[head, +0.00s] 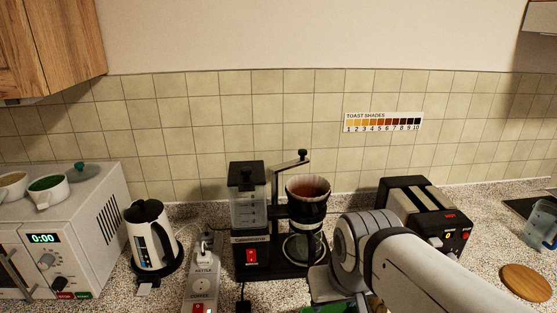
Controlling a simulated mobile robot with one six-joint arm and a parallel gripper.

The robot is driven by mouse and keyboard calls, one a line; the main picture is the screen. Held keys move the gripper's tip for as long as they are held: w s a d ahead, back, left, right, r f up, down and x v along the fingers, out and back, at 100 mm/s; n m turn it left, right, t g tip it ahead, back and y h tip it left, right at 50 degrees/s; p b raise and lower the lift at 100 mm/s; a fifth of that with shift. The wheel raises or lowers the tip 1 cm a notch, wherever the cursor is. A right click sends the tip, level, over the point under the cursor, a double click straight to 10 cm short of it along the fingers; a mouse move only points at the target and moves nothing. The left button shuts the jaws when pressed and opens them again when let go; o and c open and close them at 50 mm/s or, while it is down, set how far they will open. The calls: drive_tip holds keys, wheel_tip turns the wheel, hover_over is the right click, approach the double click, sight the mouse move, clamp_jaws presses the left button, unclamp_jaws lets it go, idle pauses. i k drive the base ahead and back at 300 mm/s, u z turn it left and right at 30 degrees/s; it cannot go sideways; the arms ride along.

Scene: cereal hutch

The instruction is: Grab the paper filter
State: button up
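The coffee maker (252,250) stands at the middle of the counter. Its round dark filter holder (308,207) sits on the right side, under a swing arm. Inside the holder is a reddish-brown cone with a pale rim (307,188); it may be the paper filter with coffee in it, but I cannot tell. A glass carafe (303,247) stands below the holder. My arm crosses the lower right and partly covers the coffee maker's right base. My gripper's fingers do not show, so I cannot see what they hold.
A black-and-white kettle (150,236) and a switched power strip (202,284) stand to the left, beside a microwave (75,225) with bowls on top. A toaster (427,212) stands behind my arm at right. A round wooden board (526,282) and a clear blue container (541,226) are farther right.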

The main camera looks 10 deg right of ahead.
sight(308, 188)
drive_tip(key=z, duration=0.1)
drive_tip(key=k, duration=0.55)
drive_tip(key=u, duration=1.8)
drive_tip(key=k, duration=0.8)
drive_tip(key=z, duration=1.4)
drive_tip(key=i, duration=1)
drive_tip(key=u, duration=0.05)
